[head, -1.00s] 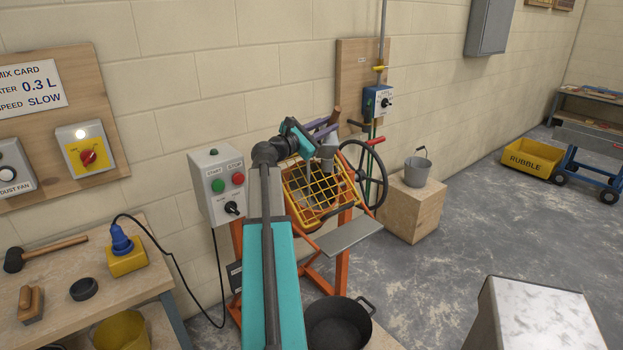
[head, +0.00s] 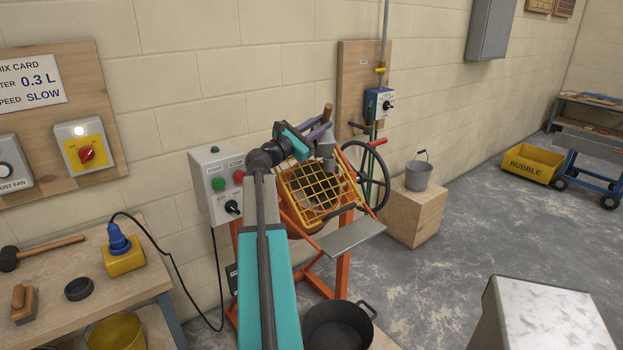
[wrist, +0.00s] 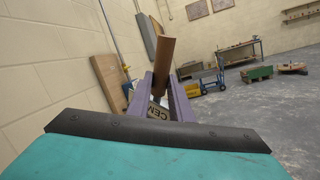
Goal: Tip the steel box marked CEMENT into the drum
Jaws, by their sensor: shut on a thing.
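The drum (head: 292,206) is orange, with a yellow grid guard (head: 309,192) across its mouth, in the middle of the head view. My gripper (head: 321,127) has purple fingers and is shut on the brown handle (head: 327,112) of the steel box (head: 326,148). The small grey box hangs at the upper right edge of the guard, in front of the wall. In the wrist view the handle (wrist: 164,58) rises between the fingers, and the box's label (wrist: 157,113) shows only "CEM". The rest of the box is hidden there. I cannot tell its exact tilt or whether it touches the guard.
A black handwheel (head: 364,178) stands right of the drum and a grey control box (head: 216,185) left. A grey shelf (head: 351,234) juts out below the mouth. A black tub (head: 337,326) sits underneath. A bucket (head: 418,174) stands on a wooden block (head: 415,210). Open floor lies to the right.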

